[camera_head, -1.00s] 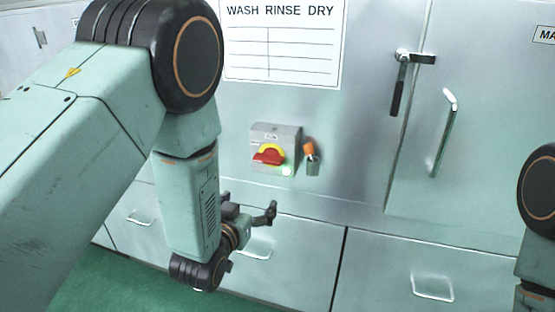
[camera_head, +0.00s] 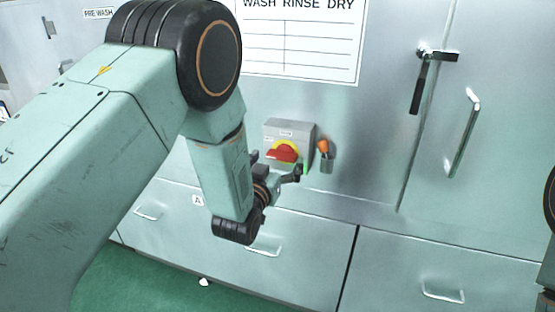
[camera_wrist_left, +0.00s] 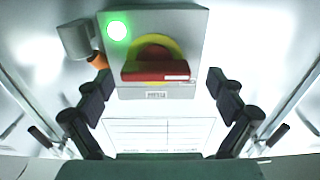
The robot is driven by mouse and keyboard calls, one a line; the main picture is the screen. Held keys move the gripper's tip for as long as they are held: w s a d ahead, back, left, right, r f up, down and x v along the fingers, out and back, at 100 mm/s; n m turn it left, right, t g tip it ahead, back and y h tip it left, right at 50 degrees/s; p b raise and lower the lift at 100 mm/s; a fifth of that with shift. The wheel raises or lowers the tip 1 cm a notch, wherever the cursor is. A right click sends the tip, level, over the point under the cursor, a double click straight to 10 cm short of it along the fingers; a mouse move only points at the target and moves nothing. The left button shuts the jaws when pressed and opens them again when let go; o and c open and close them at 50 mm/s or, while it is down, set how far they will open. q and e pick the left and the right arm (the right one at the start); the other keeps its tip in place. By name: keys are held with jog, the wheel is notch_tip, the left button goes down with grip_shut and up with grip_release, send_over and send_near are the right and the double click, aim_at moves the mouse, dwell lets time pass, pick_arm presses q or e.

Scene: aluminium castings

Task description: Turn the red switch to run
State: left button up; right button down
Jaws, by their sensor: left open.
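The red switch (camera_head: 283,154) is a red handle on a yellow disc, on the front of a grey box (camera_head: 300,129) fixed to the steel cabinet wall. In the left wrist view the red handle (camera_wrist_left: 157,70) lies crosswise over the yellow disc, with a green lamp (camera_wrist_left: 117,31) lit on the box. My left gripper (camera_head: 277,167) is open, just below and in front of the box. In the left wrist view its fingers (camera_wrist_left: 160,92) stand wide on both sides of the switch, touching nothing that I can see. My right gripper is not in view.
An orange-topped padlock-like item (camera_head: 325,156) hangs right of the box. A black lever latch (camera_head: 417,84) and a door handle (camera_head: 463,135) are farther right. Drawers with pulls (camera_head: 442,290) lie below. A wash chart (camera_head: 302,37) is above.

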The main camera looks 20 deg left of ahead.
pick_arm(q)
jog(key=shift+w+d+r, duration=0.1)
jog(key=shift+w+d, duration=0.15)
jog(key=shift+d+r, duration=0.1)
jog(key=shift+d, duration=0.15)
jog(key=shift+a, duration=0.45)
jog(key=shift+c, duration=1)
jog(key=shift+d, duration=0.35)
jog(key=c, duration=0.4)
jog(key=shift+a, duration=0.15)
jog(key=c, duration=0.3)
jog(key=shift+c, duration=1.3)
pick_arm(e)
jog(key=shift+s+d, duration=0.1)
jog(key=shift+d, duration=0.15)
